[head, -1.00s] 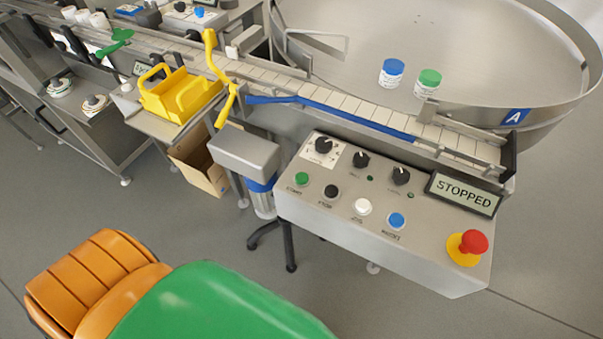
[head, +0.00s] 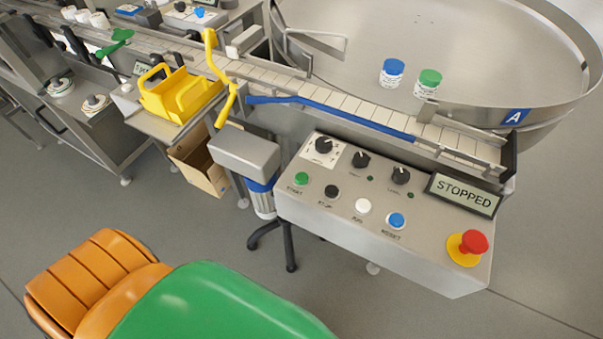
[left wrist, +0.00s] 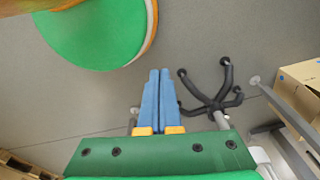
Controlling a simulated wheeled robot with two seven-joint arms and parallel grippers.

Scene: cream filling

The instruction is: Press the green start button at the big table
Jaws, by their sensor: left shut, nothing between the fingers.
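The green start button (head: 301,179) sits at the left end of the button row on the sloped grey control panel (head: 430,258), beside the big round steel table (head: 450,60). Its display (head: 463,194) reads STOPPED. Nothing covers the button in the head view. My left gripper (left wrist: 159,72) shows only in the left wrist view. Its two blue fingers are together, empty, pointing over the floor, with a black stand foot (left wrist: 215,92) beyond. The button is not seen in that view. My right gripper is in neither view.
Black (head: 331,191), white (head: 363,206) and blue (head: 396,220) buttons sit right of the green one. A red emergency knob (head: 473,242) stands at the panel's right corner. A conveyor (head: 340,103) runs behind it. A cardboard box (head: 196,163) is on the floor.

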